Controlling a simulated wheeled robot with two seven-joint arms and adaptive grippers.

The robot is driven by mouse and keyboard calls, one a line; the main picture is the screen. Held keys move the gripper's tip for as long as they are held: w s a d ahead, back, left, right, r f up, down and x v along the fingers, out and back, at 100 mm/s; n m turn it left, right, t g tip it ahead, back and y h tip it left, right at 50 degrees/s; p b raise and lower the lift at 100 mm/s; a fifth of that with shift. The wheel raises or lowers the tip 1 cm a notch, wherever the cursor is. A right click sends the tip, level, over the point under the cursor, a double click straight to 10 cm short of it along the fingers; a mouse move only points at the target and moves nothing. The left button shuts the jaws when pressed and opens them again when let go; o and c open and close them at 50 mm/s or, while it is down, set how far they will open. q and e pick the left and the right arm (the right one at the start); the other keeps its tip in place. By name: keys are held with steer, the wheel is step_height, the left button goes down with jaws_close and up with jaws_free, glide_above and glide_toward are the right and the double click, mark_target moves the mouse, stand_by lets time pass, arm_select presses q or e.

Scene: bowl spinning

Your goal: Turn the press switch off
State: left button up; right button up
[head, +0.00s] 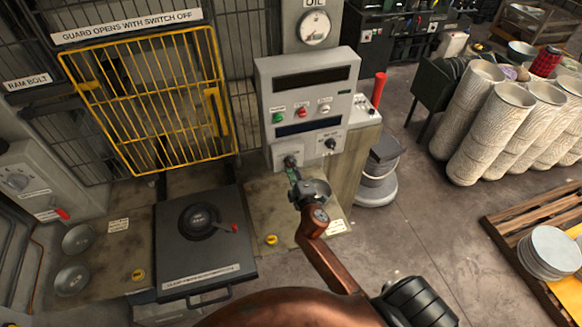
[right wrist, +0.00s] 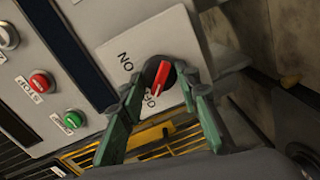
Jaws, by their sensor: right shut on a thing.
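The press switch (right wrist: 161,75) is a red bar on a black round base on a pale plate of the control panel. In the right wrist view the plate reads "ON" at upper left, and partly covered lettering, apparently "OFF", lies beside the bar's lower end. The green fingers of my right gripper (right wrist: 160,88) are on either side of the knob, shut on it. In the head view my right gripper (head: 292,173) is at the lower left knob of the grey control panel (head: 262,85) and partly hides it. My left gripper is not in view.
A yellow barred guard (head: 150,100) stands left of the panel, under a sign "GUARD OPENS WITH SWITCH OFF". A dark press plate (head: 180,255) lies in front of it. Another black knob (head: 331,144) and green, red and white buttons are close by.

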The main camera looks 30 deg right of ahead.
steer(key=o, duration=1.2)
steer(key=shift+c, duration=0.2)
steer(key=v, duration=1.2)
